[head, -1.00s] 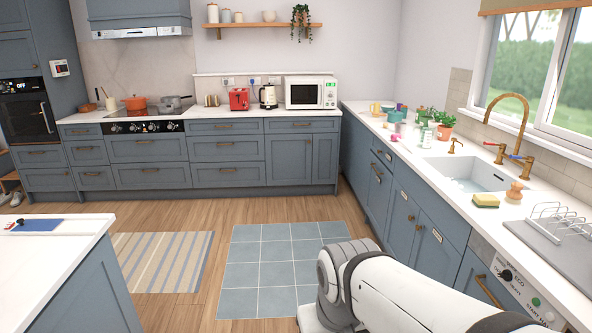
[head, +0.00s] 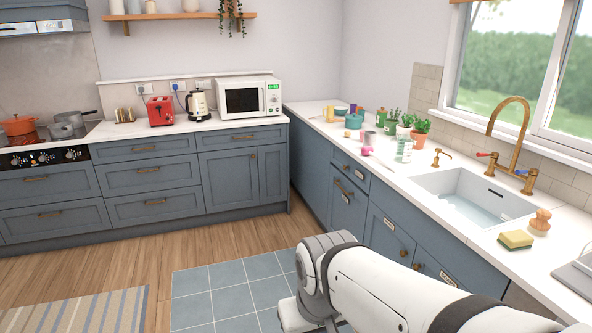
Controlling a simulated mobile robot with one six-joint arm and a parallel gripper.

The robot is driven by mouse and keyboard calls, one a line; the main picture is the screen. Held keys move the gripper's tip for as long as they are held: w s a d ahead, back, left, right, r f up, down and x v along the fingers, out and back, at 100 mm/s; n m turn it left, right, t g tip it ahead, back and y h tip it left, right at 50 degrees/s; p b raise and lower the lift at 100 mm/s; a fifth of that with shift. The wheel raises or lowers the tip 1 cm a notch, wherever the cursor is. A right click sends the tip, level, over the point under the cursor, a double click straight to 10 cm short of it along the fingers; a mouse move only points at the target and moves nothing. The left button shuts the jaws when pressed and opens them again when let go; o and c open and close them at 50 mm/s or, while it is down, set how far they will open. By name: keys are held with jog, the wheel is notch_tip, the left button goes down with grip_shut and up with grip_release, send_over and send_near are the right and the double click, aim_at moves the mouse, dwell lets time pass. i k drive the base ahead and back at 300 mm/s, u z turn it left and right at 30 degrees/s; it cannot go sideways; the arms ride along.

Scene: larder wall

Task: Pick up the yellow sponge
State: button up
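The yellow sponge (head: 515,240) has a dark green scouring layer on its underside. It lies flat on the white countertop at the right, in front of the sink and next to a wooden-handled brush. My white arm reaches in from the bottom right of the head view, well below and to the left of the sponge. My gripper's fingers do not show in this view.
The sink (head: 465,197) with its brass tap (head: 519,125) lies behind the sponge. The wooden brush (head: 540,220) stands close to the sponge's right. A grey drying rack (head: 580,273) is at the right edge. Plant pots and cups stand farther along the counter.

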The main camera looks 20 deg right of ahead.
aim_at(517, 239)
jog(key=z, duration=0.5)
jog(key=i, duration=1.25)
jog(key=z, duration=1.55)
jog(key=i, duration=0.9)
jog(key=z, duration=0.3)
jog(key=k, duration=0.95)
jog(key=z, duration=0.2)
jog(key=i, duration=0.9)
jog(key=u, duration=0.1)
